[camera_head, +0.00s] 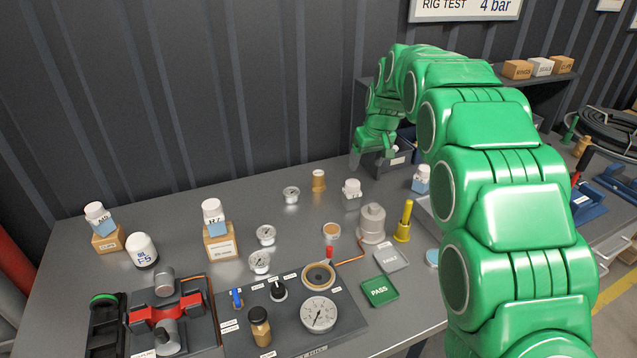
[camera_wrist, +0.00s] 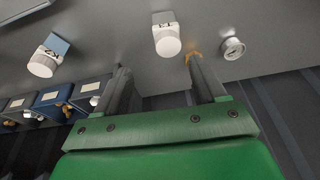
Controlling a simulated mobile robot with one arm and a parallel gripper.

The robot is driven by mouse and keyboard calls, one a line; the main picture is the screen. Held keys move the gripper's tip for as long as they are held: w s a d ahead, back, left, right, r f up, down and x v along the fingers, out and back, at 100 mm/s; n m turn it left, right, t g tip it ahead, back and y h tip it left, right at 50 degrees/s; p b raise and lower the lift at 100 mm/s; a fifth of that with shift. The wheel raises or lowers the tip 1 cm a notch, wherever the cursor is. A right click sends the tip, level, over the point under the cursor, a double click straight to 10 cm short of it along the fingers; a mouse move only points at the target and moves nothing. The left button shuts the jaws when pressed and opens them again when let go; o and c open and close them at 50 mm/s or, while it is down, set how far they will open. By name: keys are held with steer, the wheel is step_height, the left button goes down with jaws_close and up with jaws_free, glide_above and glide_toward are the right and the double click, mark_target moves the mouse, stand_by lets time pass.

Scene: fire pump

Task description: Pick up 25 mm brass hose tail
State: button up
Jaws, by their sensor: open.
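A small brass-coloured cylinder (camera_head: 319,180) stands at the back of the grey bench, beside a small gauge. It looks like a hose tail, but I cannot read a size. In the wrist view the brass piece (camera_wrist: 189,57) shows only partly, behind the tip of the right-hand finger. My gripper (camera_head: 372,157) is open and empty above the back of the bench, to the right of the brass piece in the head view. Its two fingers also show apart in the wrist view (camera_wrist: 158,70). A brass-coloured jar-like piece (camera_head: 260,327) stands on the front panel.
A white-capped bottle (camera_head: 351,190) and the small gauge (camera_head: 291,195) stand near the brass piece. A grey domed part (camera_head: 372,222) and yellow part (camera_head: 404,222) stand mid-bench.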

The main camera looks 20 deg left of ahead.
mark_target(319, 174)
steer(key=shift+w+a+f+n+t+y, duration=0.1)
steer(key=shift+w+a+f+n+y, duration=0.25)
steer(key=shift+w+a+f, duration=1.4)
steer(key=shift+w+a+f+n+t+y, duration=0.1)
steer(key=shift+w+a+f+n, duration=0.3)
steer(key=shift+a+f, duration=2.85)
steer(key=shift+w+a+f+n+t+y, duration=0.1)
steer(key=shift+w+a+f+n+y, duration=0.25)
steer(key=shift+w+a+f, duration=1.95)
steer(key=s+a, duration=0.1)
steer(key=s+a+r, duration=0.1)
steer(key=shift+s+r, duration=0.1)
steer(key=shift+s, duration=0.3)
steer(key=shift+c, duration=0.4)
steer(key=shift+d, duration=0.1)
steer(key=c, duration=1.1)
